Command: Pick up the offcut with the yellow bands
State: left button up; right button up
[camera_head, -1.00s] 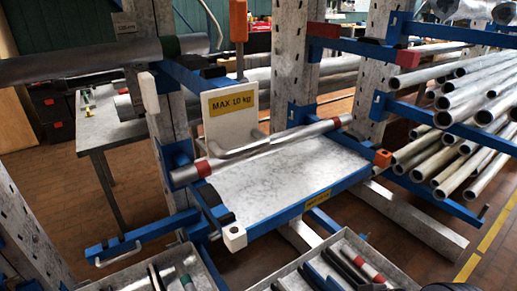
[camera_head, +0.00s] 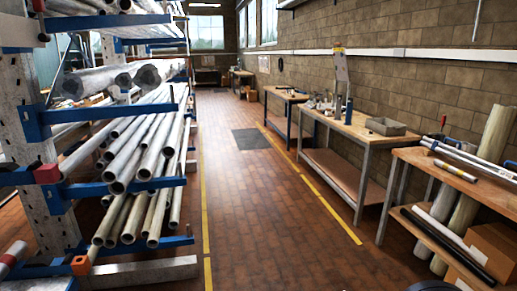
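A short pale offcut (camera_head: 455,171) lies on the near right bench (camera_head: 412,158), towards its far end. It seems to carry yellowish bands near its ends, but it is small in view. A longer silver tube (camera_head: 472,160) with blue markings lies just behind it. Neither of my grippers is in view.
A brick-floored aisle (camera_head: 240,215) with yellow lines runs clear down the middle. A blue rack with several steel tubes (camera_head: 135,150) stands on the left. A workbench with a grey tray (camera_head: 386,126) stands farther along the right wall. Dark and white tubes lie on the near bench's lower shelf (camera_head: 425,208).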

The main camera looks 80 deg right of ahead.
aim_at(470, 178)
jog(key=z, duration=3.95)
jog(key=i, duration=1.5)
jog(key=i+u, duration=0.1)
jog(key=i, duration=0.35)
jog(key=i+l+u, duration=0.1)
jog(key=i, duration=0.4)
jog(key=i+l+u, duration=0.15)
jog(key=i, duration=0.3)
jog(key=i+l+u, duration=0.1)
jog(key=i, duration=0.4)
jog(key=i+l+u, duration=0.3)
jog(key=i, duration=0.15)
jog(key=i+l+u, duration=0.3)
jog(key=i+l, duration=0.15)
